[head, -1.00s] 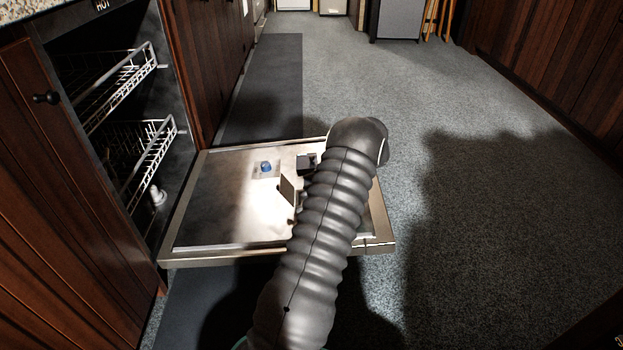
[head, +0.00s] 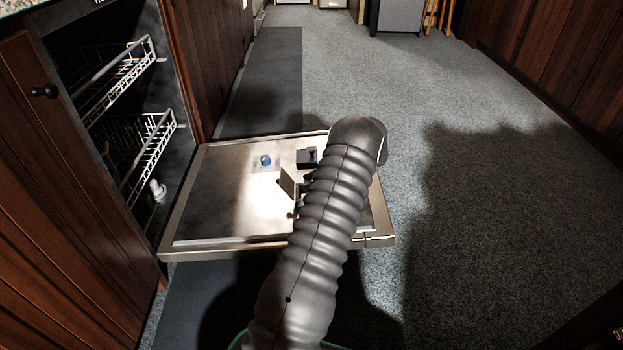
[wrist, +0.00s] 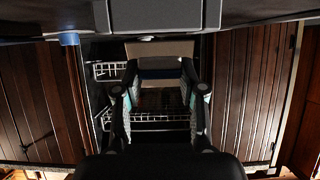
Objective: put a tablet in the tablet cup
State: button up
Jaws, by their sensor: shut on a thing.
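My arm covers most of my gripper in the head view. In the wrist view the gripper (wrist: 160,88) is shut on a pale block with a dark blue layer, which I take to be the tablet (wrist: 160,52). The tablet spans the space between the fingertips. The opened dishwasher door (head: 215,205) lies flat in the head view. A small upright flap (head: 287,182), likely the cup lid, stands on it left of my arm. In the wrist view a grey plate, likely this lid (wrist: 155,15), hangs above the fingers. The cup's inside is hidden.
A blue cap (head: 265,160) and a dark box-like shape (head: 307,157) sit on the door's far half. Wire racks (head: 150,150) stand inside the dishwasher at left. Dark wooden cabinets (head: 70,210) flank it. Carpet (head: 480,200) right of the door is free.

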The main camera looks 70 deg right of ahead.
jog(key=shift+f, duration=0.3)
jog(key=o, duration=1.5)
jog(key=v, duration=1.2)
jog(key=shift+s+f, duration=0.1)
